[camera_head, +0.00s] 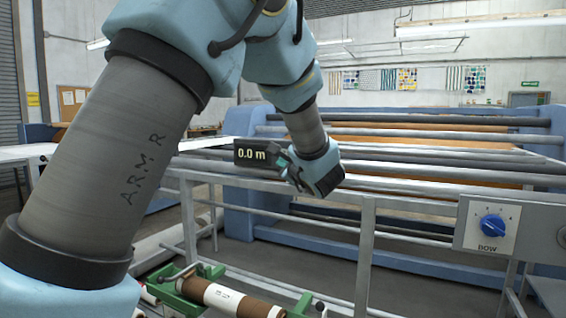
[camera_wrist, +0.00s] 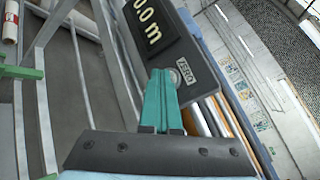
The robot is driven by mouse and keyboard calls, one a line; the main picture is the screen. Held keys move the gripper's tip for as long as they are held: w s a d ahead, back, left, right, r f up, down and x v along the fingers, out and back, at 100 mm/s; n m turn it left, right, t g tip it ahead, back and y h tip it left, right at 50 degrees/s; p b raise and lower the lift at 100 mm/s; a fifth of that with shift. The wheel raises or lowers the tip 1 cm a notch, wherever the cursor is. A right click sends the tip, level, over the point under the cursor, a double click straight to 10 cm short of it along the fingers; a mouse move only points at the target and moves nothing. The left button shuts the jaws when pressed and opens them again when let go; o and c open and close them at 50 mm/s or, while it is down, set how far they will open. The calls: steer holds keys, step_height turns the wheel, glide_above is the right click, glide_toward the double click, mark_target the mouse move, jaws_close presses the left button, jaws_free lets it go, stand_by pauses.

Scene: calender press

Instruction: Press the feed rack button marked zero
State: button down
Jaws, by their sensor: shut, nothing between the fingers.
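The feed rack's dark counter box (camera_head: 256,154) reads 0.0 m in the head view. It also shows large and tilted at the top of the wrist view (camera_wrist: 130,42). A label reading ZERO (camera_wrist: 186,70) is on its face, with a small round metal button (camera_wrist: 174,77) beside it, partly hidden by my fingertips. My gripper (camera_wrist: 163,72) has its teal fingers shut together and empty, with the tips at or very close to the button. I cannot tell whether they touch it. In the head view my gripper (camera_head: 284,160) is at the box's right end.
A grey rail frame (camera_head: 365,250) stands in front of the blue press (camera_head: 240,205). A panel with a blue BOW knob (camera_head: 493,225) is on the right. A brown roll (camera_head: 240,300) lies in a green cradle (camera_head: 180,298) below.

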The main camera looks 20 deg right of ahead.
steer(key=shift+s+a+b, duration=0.5)
steer(key=shift+a+b, duration=0.1)
steer(key=shift+b, duration=0.1)
steer(key=shift+s+a+b, duration=0.7)
steer(key=shift+s+a, duration=0.1)
steer(key=shift+a, duration=0.2)
steer(key=shift+s+a+b, duration=0.7)
steer(key=shift+s+a, duration=0.05)
steer(key=shift+a, duration=0.2)
steer(key=shift+a+f, duration=0.1)
